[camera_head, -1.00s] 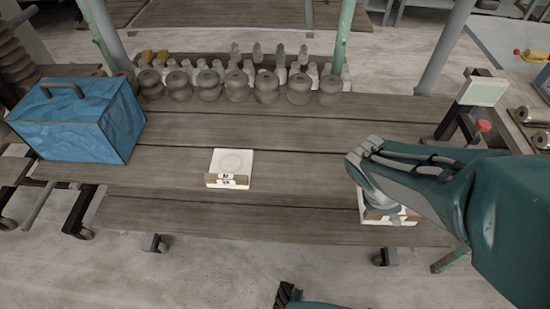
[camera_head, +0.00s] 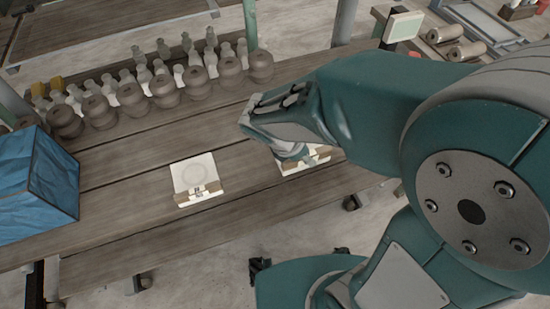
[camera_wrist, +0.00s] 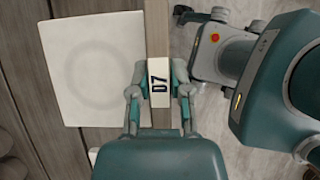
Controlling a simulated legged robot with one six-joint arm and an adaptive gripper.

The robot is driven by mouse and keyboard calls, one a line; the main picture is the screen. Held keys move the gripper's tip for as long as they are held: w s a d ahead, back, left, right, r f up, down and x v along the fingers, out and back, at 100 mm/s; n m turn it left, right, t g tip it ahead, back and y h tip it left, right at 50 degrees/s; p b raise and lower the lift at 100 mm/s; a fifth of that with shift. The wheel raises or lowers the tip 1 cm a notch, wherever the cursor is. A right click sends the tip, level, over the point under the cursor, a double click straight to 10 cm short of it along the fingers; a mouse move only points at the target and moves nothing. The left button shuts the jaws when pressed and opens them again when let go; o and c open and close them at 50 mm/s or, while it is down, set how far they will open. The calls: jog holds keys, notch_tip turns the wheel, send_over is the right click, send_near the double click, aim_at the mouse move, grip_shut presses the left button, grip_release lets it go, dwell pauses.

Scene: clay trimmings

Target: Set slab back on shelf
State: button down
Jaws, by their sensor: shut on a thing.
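A square white slab (camera_wrist: 92,70) with a faint ring on its face fills the left of the wrist view. A wooden strip with a white block marked D7 (camera_wrist: 159,83) runs along its edge. My gripper (camera_wrist: 160,88) is shut on that block, one finger on each side. In the head view my gripper (camera_head: 290,154) covers most of this slab (camera_head: 318,154), at the front edge of the wooden shelf (camera_head: 120,160). I cannot tell whether the slab touches the planks. A second, similar slab (camera_head: 193,172) lies flat on the shelf to the left, its label facing front.
Brown rounded pots (camera_head: 165,90) stand in a row along the back of the shelf, with paler bottle shapes behind. A blue box (camera_head: 40,185) stands at the left. Bare planks lie between the two slabs. A post with a pale panel (camera_head: 402,26) stands at the back right.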

jog(key=a, duration=0.1)
jog(key=w+a+f, duration=0.1)
jog(key=a, duration=0.2)
jog(key=shift+w+a+f, duration=0.3)
jog(key=shift+w+f, duration=0.1)
jog(key=f, duration=0.1)
jog(key=w+a+f, duration=0.1)
jog(key=f, duration=0.1)
jog(key=w+a+f, duration=0.1)
jog(key=shift+w+f, duration=0.1)
jog(key=shift+f, duration=0.05)
jog(key=shift+w+d+f, duration=0.1)
jog(key=shift+d+f, duration=0.05)
jog(key=shift+f, duration=0.2)
jog(key=f, duration=0.1)
jog(key=a+f, duration=0.1)
jog(key=f, duration=0.1)
jog(key=shift+w+a+f, duration=0.15)
jog(key=shift+a, duration=0.1)
jog(key=shift+a+f, duration=0.15)
jog(key=shift+d, duration=0.35)
jog(key=c, duration=0.6)
grip_release()
jog(key=shift+d, duration=0.15)
jog(key=shift+o, duration=0.2)
